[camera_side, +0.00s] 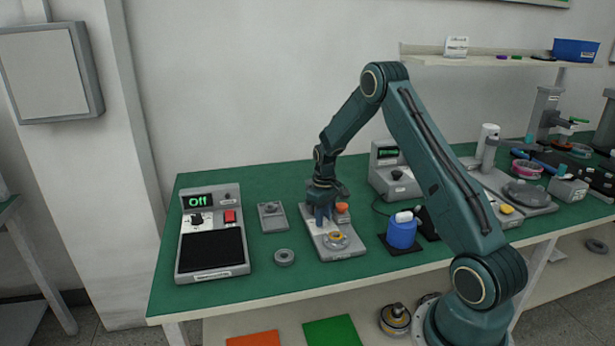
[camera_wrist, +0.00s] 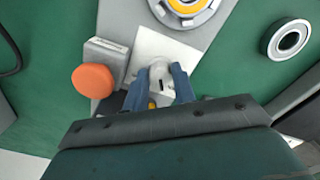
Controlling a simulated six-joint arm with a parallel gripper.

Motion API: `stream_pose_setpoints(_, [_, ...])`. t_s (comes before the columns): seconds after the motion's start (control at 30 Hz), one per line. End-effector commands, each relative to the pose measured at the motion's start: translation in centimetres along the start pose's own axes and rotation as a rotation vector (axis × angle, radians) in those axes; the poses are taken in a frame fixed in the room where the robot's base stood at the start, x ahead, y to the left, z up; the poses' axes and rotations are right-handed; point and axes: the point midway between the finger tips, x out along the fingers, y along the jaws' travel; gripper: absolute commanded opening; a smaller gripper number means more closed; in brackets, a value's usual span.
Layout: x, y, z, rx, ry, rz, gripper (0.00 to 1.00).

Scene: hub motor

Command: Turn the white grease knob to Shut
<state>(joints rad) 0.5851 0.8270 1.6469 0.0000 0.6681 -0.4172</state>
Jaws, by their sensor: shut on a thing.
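The white grease knob (camera_wrist: 161,72) shows in the wrist view between the two blue fingers of my gripper (camera_wrist: 160,90), on a pale plate (camera_wrist: 150,45). My gripper is shut on the knob. In the side view my gripper (camera_side: 322,215) points down at the back left of a grey station (camera_side: 350,253), and its fingers hide the knob there. Any Shut marking and the knob's pointer direction cannot be read. A small yellow spot (camera_wrist: 152,104) shows between the fingers.
An orange round knob (camera_wrist: 92,81) on a grey block sits close left of my fingers in the wrist view. A yellow-centred ring part (camera_side: 337,241) lies on the station. A loose grey ring (camera_side: 284,257) and a blue container (camera_side: 402,233) stand nearby. A device (camera_side: 212,235) at left reads "Off".

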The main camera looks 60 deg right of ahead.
Motion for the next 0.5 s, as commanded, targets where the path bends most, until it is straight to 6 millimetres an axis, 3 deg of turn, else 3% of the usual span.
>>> stream_pose_setpoints(0.5, [-0.11, 0.03, -0.07, -0.056, 0.002, 0.001, 0.04])
